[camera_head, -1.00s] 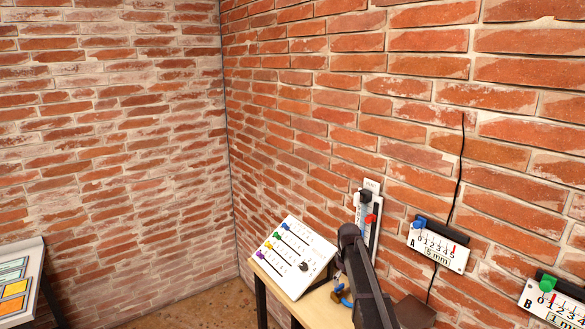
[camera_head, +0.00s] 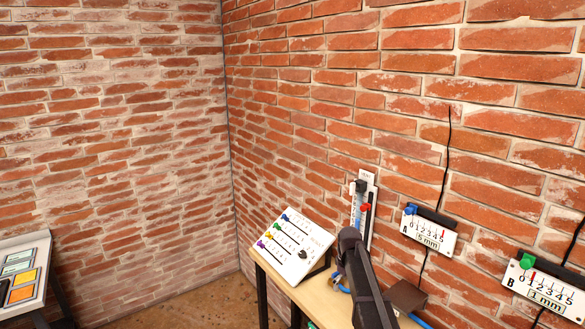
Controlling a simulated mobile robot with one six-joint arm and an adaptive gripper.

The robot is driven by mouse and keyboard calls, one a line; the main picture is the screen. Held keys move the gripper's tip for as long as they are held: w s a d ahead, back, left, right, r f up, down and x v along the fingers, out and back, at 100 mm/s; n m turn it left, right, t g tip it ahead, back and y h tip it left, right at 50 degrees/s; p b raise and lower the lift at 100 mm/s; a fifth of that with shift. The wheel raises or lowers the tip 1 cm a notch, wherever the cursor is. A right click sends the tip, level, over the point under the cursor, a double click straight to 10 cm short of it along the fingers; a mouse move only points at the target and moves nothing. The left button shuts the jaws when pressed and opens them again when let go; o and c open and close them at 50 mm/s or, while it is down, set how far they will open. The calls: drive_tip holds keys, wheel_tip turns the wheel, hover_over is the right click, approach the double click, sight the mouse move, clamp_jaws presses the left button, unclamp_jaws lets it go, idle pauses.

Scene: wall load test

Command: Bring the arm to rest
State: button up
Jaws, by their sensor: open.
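My dark arm (camera_head: 365,285) rises from the bottom edge, right of centre, in front of the wooden table (camera_head: 318,300). Its upper end stands just right of the white slider panel. My gripper cannot be made out; only the arm shows. The arm hides part of the table and of what lies behind it.
A white panel with coloured sliders (camera_head: 293,244) stands tilted on the table. A wall gauge with a red slider (camera_head: 363,210), gauge A (camera_head: 429,240) reading 5 mm and gauge B (camera_head: 545,292) reading 1 mm are on the brick wall. A brown block (camera_head: 406,296) sits right of the arm.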

drive_tip(key=s+f+m+b, duration=0.3)
drive_tip(key=s+f+b, duration=0.1)
drive_tip(key=s, duration=0.9)
drive_tip(key=s+f+m+b, duration=0.3)
drive_tip(key=s+f+b, duration=0.2)
drive_tip(key=s, duration=0.9)
drive_tip(key=shift+a+m, duration=0.3)
drive_tip(key=shift+a, duration=0.05)
